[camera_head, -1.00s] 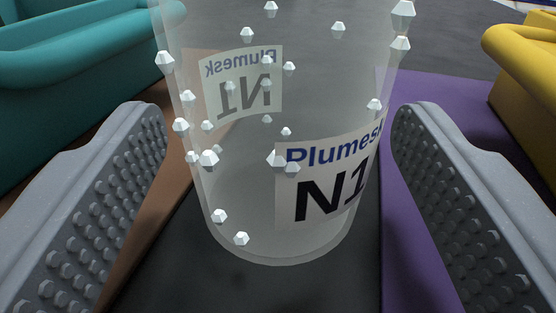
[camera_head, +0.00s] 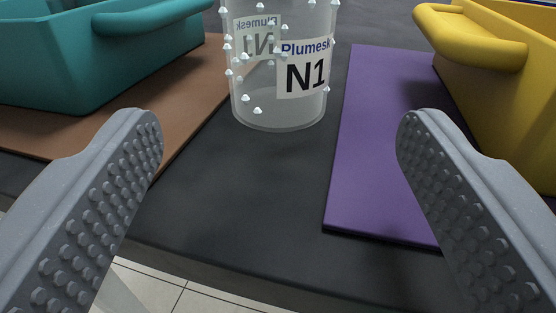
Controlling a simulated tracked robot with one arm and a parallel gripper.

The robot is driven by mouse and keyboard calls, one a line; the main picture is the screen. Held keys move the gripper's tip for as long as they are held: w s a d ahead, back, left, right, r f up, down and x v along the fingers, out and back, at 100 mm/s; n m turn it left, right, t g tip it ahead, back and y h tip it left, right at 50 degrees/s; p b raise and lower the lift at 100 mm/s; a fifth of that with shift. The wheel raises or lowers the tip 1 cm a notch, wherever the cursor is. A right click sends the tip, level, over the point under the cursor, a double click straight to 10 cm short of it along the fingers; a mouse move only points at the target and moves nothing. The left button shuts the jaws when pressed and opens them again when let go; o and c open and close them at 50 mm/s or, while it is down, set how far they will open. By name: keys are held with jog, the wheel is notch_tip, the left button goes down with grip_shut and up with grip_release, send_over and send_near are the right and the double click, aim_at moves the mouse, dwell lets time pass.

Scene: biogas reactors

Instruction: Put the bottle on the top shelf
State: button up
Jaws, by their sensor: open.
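The bottle (camera_head: 279,100) is a clear cylinder with small white studs and a label reading "Plumesk N1". It stands upright on a dark surface (camera_head: 250,190), and its top is cut off by the upper edge of the view. My gripper (camera_head: 279,125) is open, with one studded grey finger at the left and one at the right. The bottle is beyond the fingertips, and neither finger touches it. No shelf can be made out in this view.
A teal bin (camera_head: 60,60) stands on a brown mat (camera_head: 190,90) at the left. A yellow bin (camera_head: 500,90) stands at the right by a purple mat (camera_head: 370,150). The dark surface's front edge is near, with tiled floor (camera_head: 150,285) below. The surface before the bottle is clear.

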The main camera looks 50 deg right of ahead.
jog(key=shift+s+a+f+b, duration=0.15)
jog(key=shift+s+a+b, duration=0.15)
jog(key=shift+a, duration=0.25)
jog(key=shift+s+a+f+b, duration=0.1)
jog(key=shift+s+a+b, duration=0.15)
jog(key=shift+a, duration=0.25)
jog(key=shift+s+a+r+b, duration=0.2)
jog(key=shift+s+a+b, duration=0.15)
jog(key=shift+s+b, duration=0.1)
jog(key=shift+s, duration=0.1)
jog(key=shift+r, duration=0.1)
